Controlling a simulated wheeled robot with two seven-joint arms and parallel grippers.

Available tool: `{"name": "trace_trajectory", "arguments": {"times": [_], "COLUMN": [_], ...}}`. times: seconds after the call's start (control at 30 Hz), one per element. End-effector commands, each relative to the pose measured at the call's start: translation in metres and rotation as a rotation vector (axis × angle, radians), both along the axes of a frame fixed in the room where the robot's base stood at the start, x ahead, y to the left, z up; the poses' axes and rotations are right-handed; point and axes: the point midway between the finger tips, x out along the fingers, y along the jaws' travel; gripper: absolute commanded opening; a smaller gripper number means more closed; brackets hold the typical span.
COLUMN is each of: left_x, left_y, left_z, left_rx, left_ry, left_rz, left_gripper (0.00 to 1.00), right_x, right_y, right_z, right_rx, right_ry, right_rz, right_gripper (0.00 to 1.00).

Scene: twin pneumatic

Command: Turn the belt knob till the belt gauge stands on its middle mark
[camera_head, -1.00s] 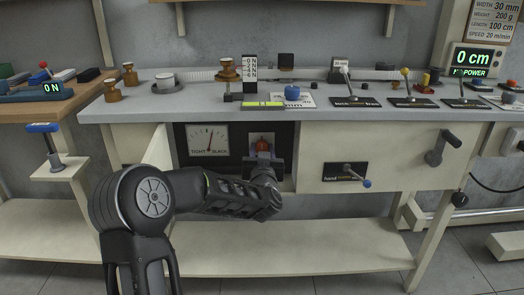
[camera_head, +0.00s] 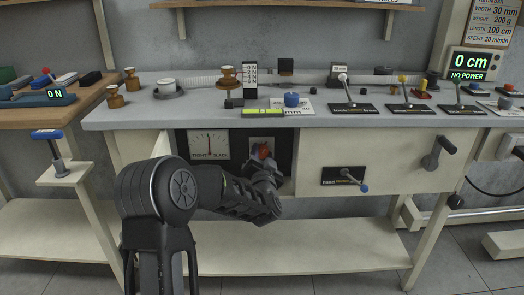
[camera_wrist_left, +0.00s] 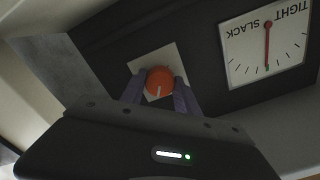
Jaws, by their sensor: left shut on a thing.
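The belt knob is the round orange-red knob (camera_wrist_left: 160,79) with a white line, on a pale plate in a dark recess under the bench. It also shows in the head view (camera_head: 264,151), partly hidden by my gripper. My left gripper (camera_wrist_left: 158,90) is shut on the knob, one finger on each side. The belt gauge (camera_head: 209,145) is a white dial marked TIGHT and SLACK, left of the knob. Its red needle stands nearly upright, at about the middle. In the wrist view the gauge (camera_wrist_left: 285,40) is upside down, its needle by a green mark. My right gripper is out of view.
An open cabinet door (camera_head: 161,146) stands left of the recess. A bench front panel with a small hand crank (camera_head: 345,175) lies to its right. The grey bench top (camera_head: 210,118) overhangs the recess, and a lower shelf (camera_head: 300,246) runs below.

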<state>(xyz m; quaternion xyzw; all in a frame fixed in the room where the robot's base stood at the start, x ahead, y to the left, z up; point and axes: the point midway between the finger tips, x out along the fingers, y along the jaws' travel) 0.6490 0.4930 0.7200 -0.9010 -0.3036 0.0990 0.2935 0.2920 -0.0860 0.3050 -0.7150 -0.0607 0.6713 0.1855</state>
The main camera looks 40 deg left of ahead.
Motion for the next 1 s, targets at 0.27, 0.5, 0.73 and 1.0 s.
{"name": "trace_trajectory", "arguments": {"times": [0.27, 0.5, 0.73, 1.0], "left_x": [0.0001, 0.0002, 0.0001, 0.0001], "left_y": [-0.0001, -0.0001, 0.0, 0.0001], "left_z": [0.001, 0.0002, 0.0001, 0.0], "left_rx": [0.098, 0.117, 0.116, 0.115], "left_ry": [0.073, 0.087, 0.087, 0.087], "left_rz": [-0.001, 0.0, 0.0, -0.001], "left_gripper": [0.0, 0.0, 0.0, 0.58], "right_x": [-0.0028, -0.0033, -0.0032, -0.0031], "right_y": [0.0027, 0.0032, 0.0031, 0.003], "right_z": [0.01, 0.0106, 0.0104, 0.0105], "right_rx": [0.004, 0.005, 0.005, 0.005], "right_ry": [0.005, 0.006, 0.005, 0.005], "right_rz": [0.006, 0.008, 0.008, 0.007], "right_gripper": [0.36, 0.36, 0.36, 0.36]}}
